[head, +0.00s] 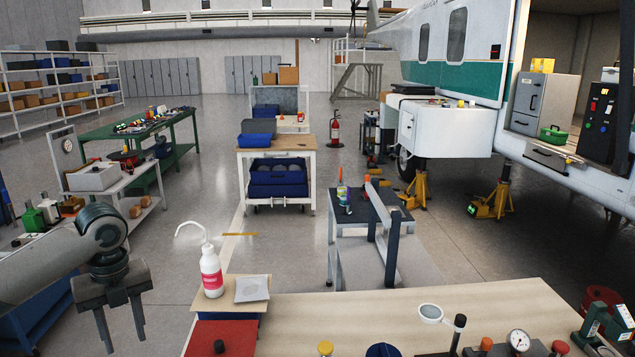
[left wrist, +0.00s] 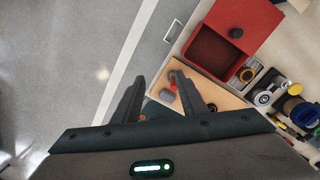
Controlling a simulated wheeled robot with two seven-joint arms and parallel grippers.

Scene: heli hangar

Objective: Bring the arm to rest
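My left arm (head: 50,262) comes in from the left in the head view and hangs over open floor beside the workbench. My left gripper (head: 122,326) points down with its two fingers apart and nothing between them. In the left wrist view its fingers (left wrist: 160,92) are also spread, above the floor and the bench's edge. My right arm and right gripper show in neither view.
A wooden workbench (head: 420,310) spans the front right. A shelf cart (head: 125,182) stands left, a dark cart (head: 365,212) ahead. Grey floor lies between.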

